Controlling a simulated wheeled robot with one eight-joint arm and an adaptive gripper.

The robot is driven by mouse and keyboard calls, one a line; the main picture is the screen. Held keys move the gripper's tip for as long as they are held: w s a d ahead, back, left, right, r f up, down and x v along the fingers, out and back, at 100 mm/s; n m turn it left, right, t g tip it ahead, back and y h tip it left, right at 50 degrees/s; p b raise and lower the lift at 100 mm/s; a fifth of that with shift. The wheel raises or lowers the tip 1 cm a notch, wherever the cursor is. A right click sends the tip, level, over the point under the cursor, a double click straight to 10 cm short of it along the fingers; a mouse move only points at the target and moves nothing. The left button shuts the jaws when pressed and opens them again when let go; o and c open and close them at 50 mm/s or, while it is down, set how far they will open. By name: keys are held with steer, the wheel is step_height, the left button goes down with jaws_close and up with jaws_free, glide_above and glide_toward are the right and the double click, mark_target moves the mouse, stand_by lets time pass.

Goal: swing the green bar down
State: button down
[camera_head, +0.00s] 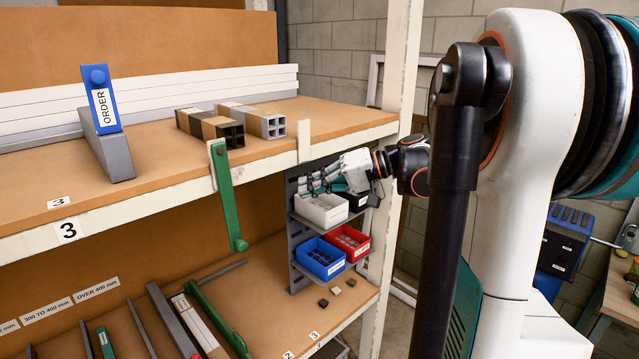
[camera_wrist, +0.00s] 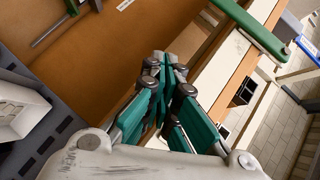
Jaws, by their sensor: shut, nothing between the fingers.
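A green bar (camera_head: 228,195) hangs nearly upright in front of the shelf edge, its top end at the upper shelf's front rail and its lower end above the lower shelf. The green bar also shows in the wrist view (camera_wrist: 250,27), at the top right. My gripper (camera_head: 308,183) is to the right of the bar, apart from it, in front of the bins. In the wrist view its teal fingers (camera_wrist: 163,68) are together with nothing between them.
A grey panel holds a white bin (camera_head: 322,212), a blue bin (camera_head: 320,262) and a red bin (camera_head: 350,240) close by my gripper. Another green bar (camera_head: 216,320) lies on the lower shelf (camera_head: 275,320). A blue ORDER tag (camera_head: 99,92) stands on the upper shelf.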

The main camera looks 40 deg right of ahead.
steer(key=s+a+f+m+t+y+b, duration=0.1)
steer(key=a+f+m+t+y+b, duration=0.2)
steer(key=a+f+b, duration=0.6)
steer(key=shift+a+f+m+t+y+b, duration=0.4)
steer(key=shift+a+m+y+b, duration=0.6)
steer(key=shift+a+m+b, duration=1.1)
steer(key=shift+a+n+p, duration=0.3)
steer(key=shift+a+n, duration=0.1)
steer(key=shift+n, duration=0.2)
